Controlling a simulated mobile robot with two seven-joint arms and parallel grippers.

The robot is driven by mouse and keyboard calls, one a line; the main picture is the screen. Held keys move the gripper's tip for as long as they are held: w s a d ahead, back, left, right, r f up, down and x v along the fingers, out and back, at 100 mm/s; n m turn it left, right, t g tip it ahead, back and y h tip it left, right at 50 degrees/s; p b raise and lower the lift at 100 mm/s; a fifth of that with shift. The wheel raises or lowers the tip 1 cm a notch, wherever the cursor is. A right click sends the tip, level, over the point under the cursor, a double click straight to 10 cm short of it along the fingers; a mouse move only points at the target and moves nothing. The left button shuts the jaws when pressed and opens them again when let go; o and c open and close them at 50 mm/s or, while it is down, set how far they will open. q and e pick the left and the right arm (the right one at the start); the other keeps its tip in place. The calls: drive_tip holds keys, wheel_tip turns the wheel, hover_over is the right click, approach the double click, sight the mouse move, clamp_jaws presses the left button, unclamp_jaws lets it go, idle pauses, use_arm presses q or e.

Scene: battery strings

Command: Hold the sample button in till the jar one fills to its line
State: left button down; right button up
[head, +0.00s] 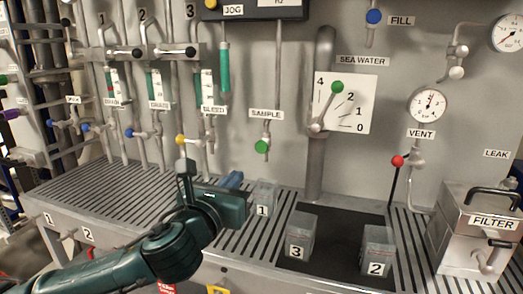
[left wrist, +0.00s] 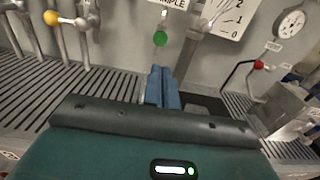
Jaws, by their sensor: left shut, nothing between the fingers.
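The green sample button (head: 261,147) hangs below the SAMPLE label on the grey wall. It also shows in the left wrist view (left wrist: 160,38), just beyond my fingertips. Jar one (head: 262,196), a small grey block-like jar marked 1, stands on the slatted grate below the button. Its fill level and line cannot be made out. My left gripper (head: 235,178) is shut and empty, with blue fingers, left of jar one and below and left of the button, apart from the button. In the left wrist view its fingers (left wrist: 161,86) point toward the wall, and jar one is hidden.
Jar three (head: 298,237) and jar two (head: 377,251) stand on the dark mat (head: 335,245). A metal filter box (head: 468,232) is at the right. A red-knobbed vent lever (head: 397,161) and a yellow-knobbed valve (head: 181,140) flank the area. The grate's left part is clear.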

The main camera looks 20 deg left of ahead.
sight(260, 144)
use_arm(q)
drive_tip(key=w, duration=1.3)
drive_tip(key=shift+w+d, duration=0.25)
drive_tip(key=shift+w, duration=0.1)
drive_tip(key=shift+r, duration=0.1)
drive_tip(key=shift+w+r+p, duration=0.25)
drive_tip(key=shift+w+p, duration=0.15)
drive_tip(key=shift+p, duration=0.35)
drive_tip(key=shift+w+f+p, duration=0.1)
drive_tip(key=shift+w+p, duration=0.2)
drive_tip(key=shift+w, duration=0.1)
drive_tip(key=shift+a+r, duration=0.1)
drive_tip(key=shift+r, duration=0.15)
idle(4.8)
